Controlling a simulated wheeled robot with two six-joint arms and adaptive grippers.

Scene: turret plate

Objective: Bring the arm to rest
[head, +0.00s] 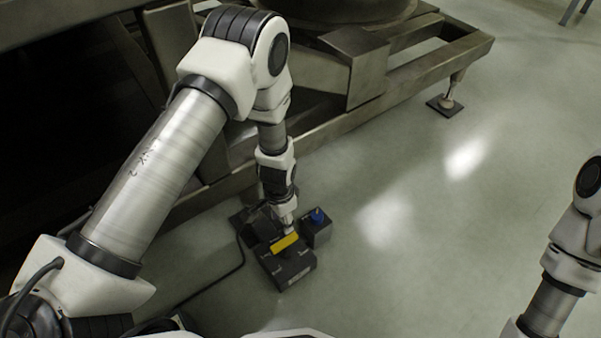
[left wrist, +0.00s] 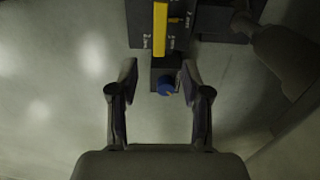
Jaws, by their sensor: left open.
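My left arm reaches down from the upper middle of the head view, and its gripper end (head: 284,215) is over a dark box device, partly hidden. In the left wrist view my left gripper (left wrist: 158,80) is open, with nothing held between its fingers. A blue knob (left wrist: 166,86) on a small dark block lies between the fingertips in that picture; I cannot tell the height gap. The knob also shows in the head view (head: 318,216). A yellow bar (head: 285,243) lies across the black box (head: 291,270). My right gripper is out of view.
A heavy metal frame (head: 400,68) runs across the back, with a levelling foot (head: 447,104) on the floor. A black cable (head: 222,277) trails left from the box. The pale floor (head: 430,230) to the right is clear up to my right arm.

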